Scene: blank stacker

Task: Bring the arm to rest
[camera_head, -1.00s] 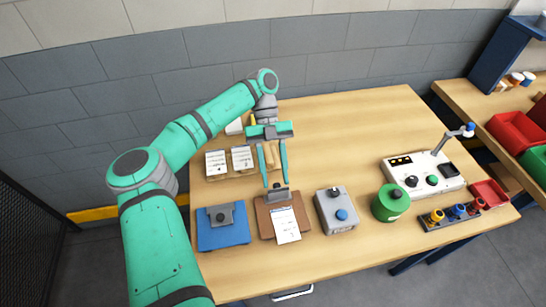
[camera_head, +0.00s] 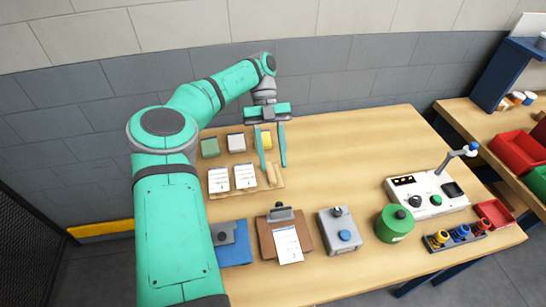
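My arm (camera_head: 170,215) reaches in from the lower left and bends over the back left of the table. My gripper (camera_head: 270,160) points down there with its two long teal fingers apart. It is open, and no held thing shows between the fingers. A yellow block (camera_head: 265,140) stands behind the fingers, and a wooden piece (camera_head: 271,175) lies near their tips. I cannot tell whether the fingers touch either. The table (camera_head: 340,150) is light wood.
Green (camera_head: 210,148) and grey blocks (camera_head: 236,142) stand at the back left, behind labelled cards (camera_head: 218,180). The back right is clear.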

